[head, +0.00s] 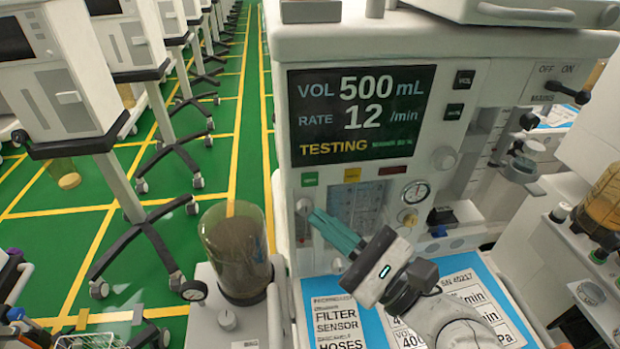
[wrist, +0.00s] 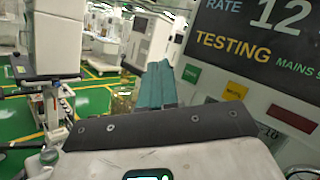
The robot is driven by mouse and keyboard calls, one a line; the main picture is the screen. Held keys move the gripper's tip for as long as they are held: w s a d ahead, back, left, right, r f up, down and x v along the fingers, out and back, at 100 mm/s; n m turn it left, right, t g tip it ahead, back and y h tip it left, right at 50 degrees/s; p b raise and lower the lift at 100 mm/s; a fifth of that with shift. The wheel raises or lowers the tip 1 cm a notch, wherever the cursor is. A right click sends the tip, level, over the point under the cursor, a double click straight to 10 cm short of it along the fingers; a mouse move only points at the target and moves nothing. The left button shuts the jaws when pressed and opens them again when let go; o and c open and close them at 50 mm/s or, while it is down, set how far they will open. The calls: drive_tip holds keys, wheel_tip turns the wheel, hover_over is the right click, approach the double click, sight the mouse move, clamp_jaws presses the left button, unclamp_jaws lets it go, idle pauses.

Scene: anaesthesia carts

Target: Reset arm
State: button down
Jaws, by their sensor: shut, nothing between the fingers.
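My gripper (head: 318,217) is in front of the anaesthesia machine (head: 300,45), its teal fingers together and empty. The fingertips point up and left towards the left part of the machine's front panel, below the screen (head: 362,113). I cannot tell whether they touch the panel. In the wrist view the closed fingers (wrist: 157,75) point away, with the machine's screen (wrist: 255,38) to the right. The screen reads VOL 500 mL, RATE 12 /min and TESTING.
A clear cylinder with dark granules (head: 237,250) stands left of my gripper. Labelled blue-edged sheets (head: 335,318) lie on the work surface below my arm. A gauge (head: 415,192) and knobs sit on the panel. White carts (head: 55,75) line the green floor at left.

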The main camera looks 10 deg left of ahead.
drive_tip(key=s+d+f+n+g+h, duration=0.1)
drive_tip(key=s+d+f+n+h, duration=0.1)
drive_tip(key=d+f+n+h, duration=0.3)
drive_tip(key=s+d+f+n+g+h, duration=0.1)
drive_tip(key=s+d+f+n+h, duration=0.2)
drive_tip(key=d+f, duration=0.6)
drive_tip(key=s+d+f+n+g+h, duration=0.1)
drive_tip(key=s+d+f+n+h, duration=0.2)
drive_tip(key=d+f+n+h, duration=0.3)
drive_tip(key=shift+s+d+f+n+g+h, duration=0.15)
drive_tip(key=shift+f+n, duration=0.1)
drive_tip(key=shift+f, duration=0.4)
drive_tip(key=shift+w+d+f+n+g+h, duration=0.1)
drive_tip(key=shift+f+n, duration=0.1)
drive_tip(key=shift+f, duration=0.5)
drive_tip(key=shift+s+d+f+n+g+h, duration=0.15)
drive_tip(key=shift+f+n, duration=0.1)
drive_tip(key=shift+f, duration=0.4)
drive_tip(key=s+d+f+n+g+h, duration=0.1)
drive_tip(key=s+d+f+g+h, duration=0.1)
drive_tip(key=s, duration=0.6)
drive_tip(key=s+d+f+n+g+h, duration=0.1)
drive_tip(key=s+d+f+g, duration=0.3)
drive_tip(key=s+d+f, duration=0.2)
drive_tip(key=shift+s+d+f+n+h, duration=0.2)
drive_tip(key=shift+s+n+h, duration=0.15)
drive_tip(key=shift+s, duration=0.8)
